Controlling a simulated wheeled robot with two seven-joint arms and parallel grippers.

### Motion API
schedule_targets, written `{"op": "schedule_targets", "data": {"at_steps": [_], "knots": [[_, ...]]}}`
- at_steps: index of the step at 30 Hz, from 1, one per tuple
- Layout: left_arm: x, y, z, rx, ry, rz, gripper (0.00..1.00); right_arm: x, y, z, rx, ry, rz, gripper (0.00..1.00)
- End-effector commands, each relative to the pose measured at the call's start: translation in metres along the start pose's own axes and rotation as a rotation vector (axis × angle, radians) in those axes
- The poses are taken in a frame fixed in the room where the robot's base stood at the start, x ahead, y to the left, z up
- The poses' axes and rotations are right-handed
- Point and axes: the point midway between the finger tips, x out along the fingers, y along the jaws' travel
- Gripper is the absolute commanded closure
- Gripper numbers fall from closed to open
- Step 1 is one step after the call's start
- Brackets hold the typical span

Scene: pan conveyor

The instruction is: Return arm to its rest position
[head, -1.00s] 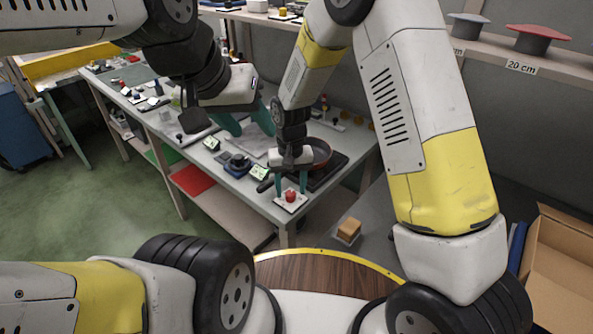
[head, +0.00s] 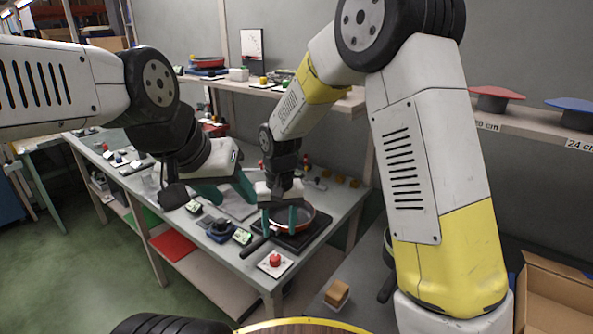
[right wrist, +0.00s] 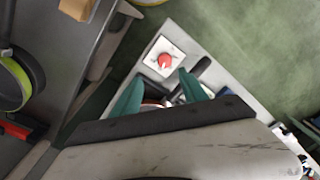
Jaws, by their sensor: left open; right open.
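My right gripper (head: 279,220) is open and empty in the head view, in front of the pan (head: 308,217). In the right wrist view its two teal fingers (right wrist: 160,93) stand apart with nothing between the tips. The red button (head: 275,259) on its white plate lies at the near corner of the workbench, below and apart from the fingers; it also shows in the right wrist view (right wrist: 165,61). The pan sits on a black plate, its dark handle towards the front, partly hidden by the gripper. My left gripper (head: 226,190) is open and empty above the bench.
A cardboard box (head: 560,295) stands at lower right. Green floor is free at left.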

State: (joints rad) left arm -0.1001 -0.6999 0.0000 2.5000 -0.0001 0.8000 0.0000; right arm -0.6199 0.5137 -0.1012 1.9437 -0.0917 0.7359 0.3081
Motion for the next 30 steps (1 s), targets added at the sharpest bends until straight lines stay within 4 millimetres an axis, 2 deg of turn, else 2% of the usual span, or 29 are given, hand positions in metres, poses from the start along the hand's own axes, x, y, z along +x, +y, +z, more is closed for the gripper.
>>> {"op": "schedule_targets", "data": {"at_steps": [1, 6, 11, 15, 24, 30], "knots": [[0.0, 0.0, 0.0, 0.0, 0.0, 0.0, 0.51, -0.018, 0.01, 0.002, 0.015, 0.023, -0.015, 0.5], [0.0, 0.0, 0.0, 0.0, 0.0, 0.0, 0.51, -0.073, 0.047, 0.02, 0.058, 0.099, -0.06, 0.5], [0.0, 0.0, 0.0, 0.0, 0.0, 0.0, 0.51, -0.118, 0.079, 0.047, 0.09, 0.175, -0.091, 0.5], [0.0, 0.0, 0.0, 0.0, 0.0, 0.0, 0.51, -0.15, 0.104, 0.076, 0.12, 0.245, -0.108, 0.5], [0.0, 0.0, 0.0, 0.0, 0.0, 0.0, 0.51, -0.199, 0.144, 0.147, 0.176, 0.403, -0.108, 0.5], [0.0, 0.0, 0.0, 0.0, 0.0, 0.0, 0.51, -0.212, 0.158, 0.191, 0.205, 0.494, -0.087, 0.5]]}}
